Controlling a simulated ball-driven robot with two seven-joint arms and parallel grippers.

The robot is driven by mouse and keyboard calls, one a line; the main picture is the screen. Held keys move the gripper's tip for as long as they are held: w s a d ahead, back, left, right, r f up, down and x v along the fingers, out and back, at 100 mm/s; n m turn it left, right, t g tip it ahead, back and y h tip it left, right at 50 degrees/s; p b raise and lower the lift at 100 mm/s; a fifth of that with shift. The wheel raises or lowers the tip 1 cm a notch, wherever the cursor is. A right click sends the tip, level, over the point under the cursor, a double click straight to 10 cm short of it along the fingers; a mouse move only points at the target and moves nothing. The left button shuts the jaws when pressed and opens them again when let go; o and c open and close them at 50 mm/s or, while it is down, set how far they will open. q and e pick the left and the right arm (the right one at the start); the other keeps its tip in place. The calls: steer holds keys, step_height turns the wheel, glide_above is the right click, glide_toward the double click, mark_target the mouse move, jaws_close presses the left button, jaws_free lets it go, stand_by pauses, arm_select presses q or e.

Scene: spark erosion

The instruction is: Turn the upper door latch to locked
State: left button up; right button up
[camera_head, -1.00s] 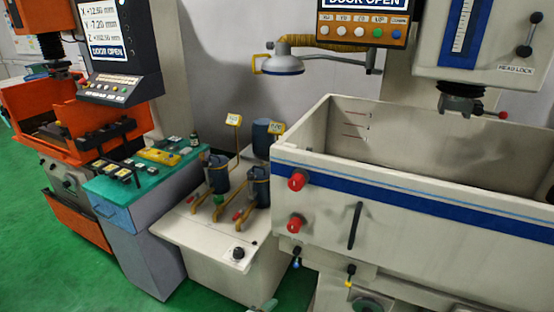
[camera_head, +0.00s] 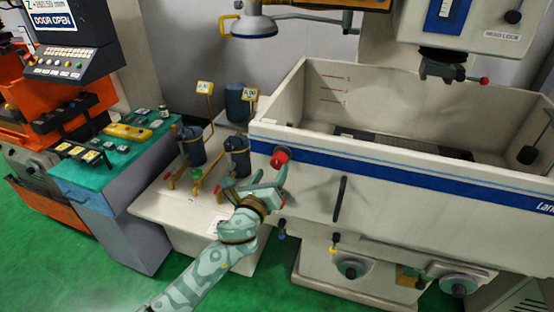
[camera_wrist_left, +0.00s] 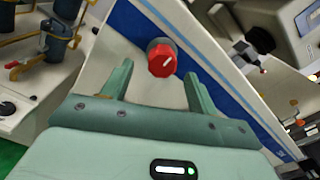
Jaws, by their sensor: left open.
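The upper door latch is a red knob (camera_head: 280,157) on a dark round base, on the blue stripe at the left end of the white tank's front wall (camera_head: 310,193). In the left wrist view the red knob (camera_wrist_left: 161,64) faces me with a short white mark on it. My left gripper (camera_head: 256,183) is open and empty, just below and in front of the knob. In the left wrist view its fingers (camera_wrist_left: 158,70) spread to either side of the knob, apparently without touching it. The lower red latch is hidden behind my gripper. My right gripper is not in view.
A black handle (camera_head: 340,198) stands out from the tank wall right of my gripper. Bottle-like dark filter units (camera_head: 237,157) with brass pipes stand close on the left. A teal-topped cabinet (camera_head: 85,175) is farther left. Small levers hang below the tank.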

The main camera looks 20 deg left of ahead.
mark_target(277, 164)
arm_select(q)
steer(key=w, duration=0.4)
steer(key=shift+w+d+r, duration=0.1)
steer(key=shift+w+d, duration=0.1)
steer(key=shift+d, duration=0.1)
steer(key=shift+w+a, duration=0.1)
steer(key=shift+w, duration=0.6)
steer(key=shift+s, duration=0.1)
steer(key=c, duration=1)
